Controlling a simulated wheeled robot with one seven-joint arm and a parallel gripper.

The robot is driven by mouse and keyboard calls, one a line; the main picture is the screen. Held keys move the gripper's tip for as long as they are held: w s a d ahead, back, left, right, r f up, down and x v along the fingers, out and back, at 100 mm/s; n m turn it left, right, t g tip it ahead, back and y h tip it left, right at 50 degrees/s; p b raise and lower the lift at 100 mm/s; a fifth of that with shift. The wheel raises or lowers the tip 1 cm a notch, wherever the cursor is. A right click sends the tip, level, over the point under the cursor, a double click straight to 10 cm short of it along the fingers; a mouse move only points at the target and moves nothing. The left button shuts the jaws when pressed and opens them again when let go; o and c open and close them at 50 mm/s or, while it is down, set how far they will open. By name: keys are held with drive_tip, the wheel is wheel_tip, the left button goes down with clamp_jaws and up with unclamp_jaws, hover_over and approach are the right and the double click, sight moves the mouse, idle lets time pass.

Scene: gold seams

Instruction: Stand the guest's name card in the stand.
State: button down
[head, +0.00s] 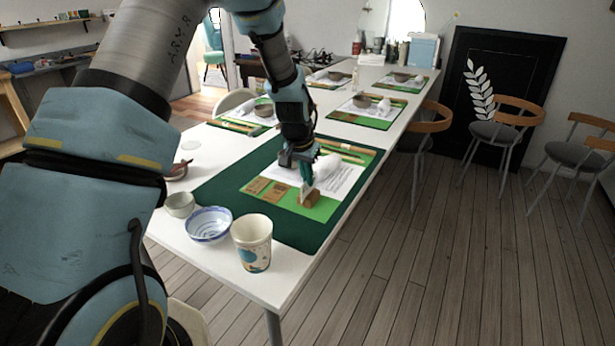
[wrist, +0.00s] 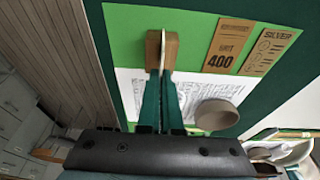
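The name card (head: 309,187) is a thin white piece at the fingertips of my gripper (head: 306,178). In the wrist view the card (wrist: 163,48) shows nearly edge-on between the teal fingers, and my gripper (wrist: 162,76) is shut on it. The stand (head: 310,199) is a small brown wooden block on the green sheet. In the wrist view the stand (wrist: 153,50) lies directly beyond the fingertips, and the card overlaps its middle. The card looks upright, with its lower edge at the stand's top. I cannot tell how deep it sits in the slot.
A brown 400 sheet (wrist: 229,46) and a SILVER card (wrist: 268,50) lie beside the stand. A grey bowl (wrist: 217,114) sits near the fingers. A patterned cup (head: 252,243), a blue-striped bowl (head: 208,224) and a small bowl (head: 180,204) stand at the near table end.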

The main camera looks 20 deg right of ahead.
drive_tip(key=shift+f, duration=0.35)
drive_tip(key=c, duration=1.6)
unclamp_jaws()
drive_tip(key=c, duration=1)
unclamp_jaws()
drive_tip(key=shift+r, duration=0.1)
drive_tip(key=shift+p+v, duration=2.75)
drive_tip(key=shift+v, duration=1.75)
